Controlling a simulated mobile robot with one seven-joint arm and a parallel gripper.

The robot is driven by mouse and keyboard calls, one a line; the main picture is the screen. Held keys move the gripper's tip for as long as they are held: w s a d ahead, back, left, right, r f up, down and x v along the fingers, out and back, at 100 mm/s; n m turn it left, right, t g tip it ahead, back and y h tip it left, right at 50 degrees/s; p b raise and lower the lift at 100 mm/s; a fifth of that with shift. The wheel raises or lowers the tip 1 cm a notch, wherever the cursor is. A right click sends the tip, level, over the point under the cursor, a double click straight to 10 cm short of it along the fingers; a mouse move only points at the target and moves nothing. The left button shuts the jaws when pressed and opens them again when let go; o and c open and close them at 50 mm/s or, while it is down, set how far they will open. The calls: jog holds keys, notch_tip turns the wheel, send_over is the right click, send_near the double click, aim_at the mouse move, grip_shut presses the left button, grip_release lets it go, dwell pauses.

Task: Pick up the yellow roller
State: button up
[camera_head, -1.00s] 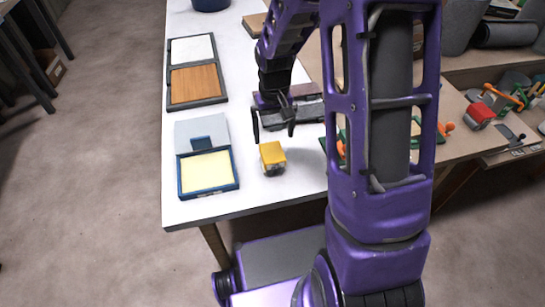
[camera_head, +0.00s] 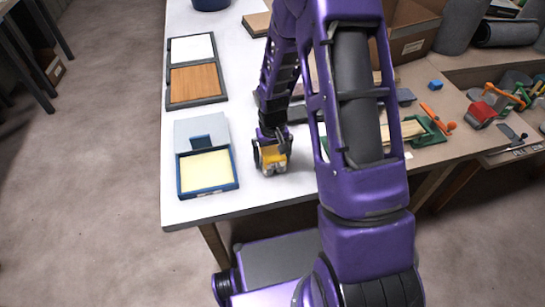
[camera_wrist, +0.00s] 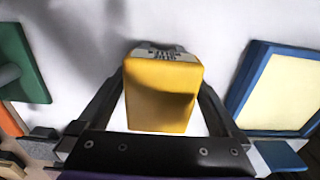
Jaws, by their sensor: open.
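The yellow roller (camera_head: 274,158) is a small yellow block-like piece with a grey end, on the white table near its front edge. My gripper (camera_head: 271,160) is lowered over it in the head view, with a finger on either side. In the wrist view the yellow roller (camera_wrist: 162,92) lies between the two dark fingers of my open gripper (camera_wrist: 162,112). A little white table shows between the roller and the fingers near the palm. Whether either finger touches it is unclear. Printed lettering shows on its far grey end.
A blue-framed tray (camera_head: 207,191) with a pale yellow pad and raised lid stands left of the roller. Behind it is a dark-framed panel pair (camera_head: 195,102). A green-framed item (camera_head: 425,132) and other tools lie to the right, beyond my arm.

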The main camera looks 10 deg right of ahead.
aim_at(272, 150)
grip_shut()
jog(key=shift+r, duration=0.1)
dwell(0.3)
notch_tip(272, 150, up, 10)
jog(key=shift+p, duration=0.45)
